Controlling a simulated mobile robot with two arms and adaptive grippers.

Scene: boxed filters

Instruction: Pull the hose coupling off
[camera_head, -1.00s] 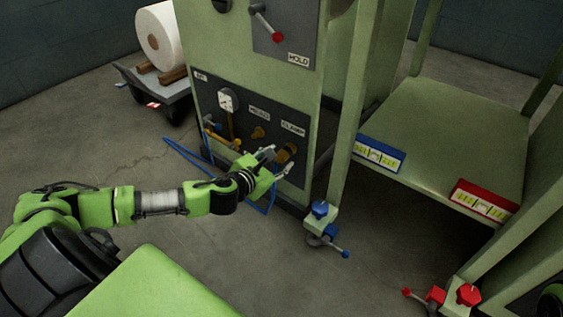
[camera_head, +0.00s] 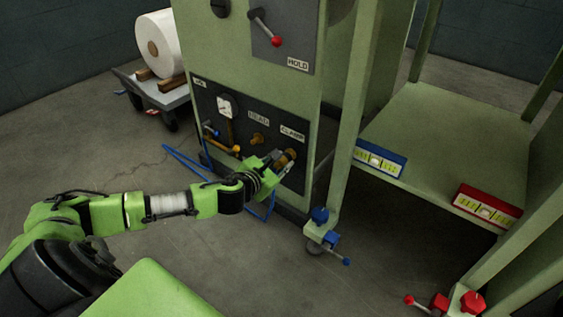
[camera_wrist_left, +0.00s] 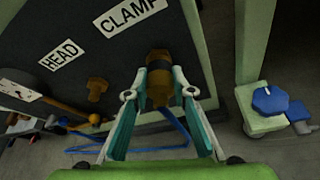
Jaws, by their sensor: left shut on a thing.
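The brass hose coupling (camera_wrist_left: 158,90) sits at the port under the CLAMP label (camera_wrist_left: 130,12) on the dark panel. In the head view the coupling (camera_head: 286,158) shows just beyond my left gripper (camera_head: 280,163). In the left wrist view my left gripper (camera_wrist_left: 160,95) has a fingertip on each side of the coupling and is shut on it. The blue hose (camera_wrist_left: 180,128) runs below the gripper in the wrist view. Whether the coupling is still seated on its port I cannot tell. My right gripper is not in view.
A smaller brass fitting (camera_wrist_left: 97,88) sits under the HEAD label. A gauge (camera_head: 224,106) and a valve with a yellow handle are further left. A blue-knobbed foot (camera_head: 320,216) stands right of the panel. A cart with a white roll (camera_head: 158,48) stands behind left.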

